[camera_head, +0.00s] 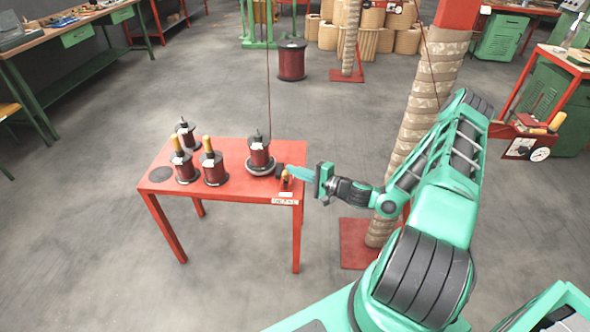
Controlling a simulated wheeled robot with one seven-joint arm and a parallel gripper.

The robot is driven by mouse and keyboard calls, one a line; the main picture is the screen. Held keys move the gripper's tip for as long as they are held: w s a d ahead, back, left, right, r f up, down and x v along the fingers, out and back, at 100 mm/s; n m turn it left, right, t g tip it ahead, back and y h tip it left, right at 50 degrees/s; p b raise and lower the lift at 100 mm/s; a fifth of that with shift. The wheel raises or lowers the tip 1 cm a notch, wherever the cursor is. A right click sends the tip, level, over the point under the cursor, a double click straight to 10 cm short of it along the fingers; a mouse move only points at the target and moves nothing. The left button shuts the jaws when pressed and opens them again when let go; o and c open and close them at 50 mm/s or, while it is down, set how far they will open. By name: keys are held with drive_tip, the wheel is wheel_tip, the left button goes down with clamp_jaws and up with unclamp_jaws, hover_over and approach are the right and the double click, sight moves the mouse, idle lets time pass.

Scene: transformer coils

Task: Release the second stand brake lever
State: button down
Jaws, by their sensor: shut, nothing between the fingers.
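A small orange-yellow lever (285,182) stands at the right end of the red table (228,205), beside a dark block (279,169). I take it for the brake lever, but it is too small to tell its exact position. A dark red coil (260,154) sits on a round grey stand (259,168) just left of it. My gripper (291,173) reaches in from the right, with its teal fingers shut and empty close to the lever. I cannot tell whether the fingertips touch it.
Several dark red spools (214,169) stand on the table's left half, some with yellow tops. A thin wire hangs above the coil. A wrapped column (420,110) on a red base rises behind my arm. The table's front is clear.

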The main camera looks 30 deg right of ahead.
drive_tip(key=shift+s+a+f, duration=0.35)
drive_tip(key=shift+s+a, duration=0.05)
drive_tip(key=shift+s, duration=0.1)
drive_tip(key=shift+s+a+f, duration=0.1)
drive_tip(key=shift+s, duration=0.1)
drive_tip(key=shift+w+d+r, duration=0.25)
drive_tip(key=shift+w+r, duration=0.05)
drive_tip(key=shift+w, duration=0.05)
drive_tip(key=s+d, duration=0.5)
drive_tip(key=d, duration=0.2)
drive_tip(key=shift+s+d+f, duration=0.3)
drive_tip(key=shift+s+d, duration=0.05)
drive_tip(key=shift+d, duration=0.05)
drive_tip(key=shift+a, duration=0.1)
idle(0.3)
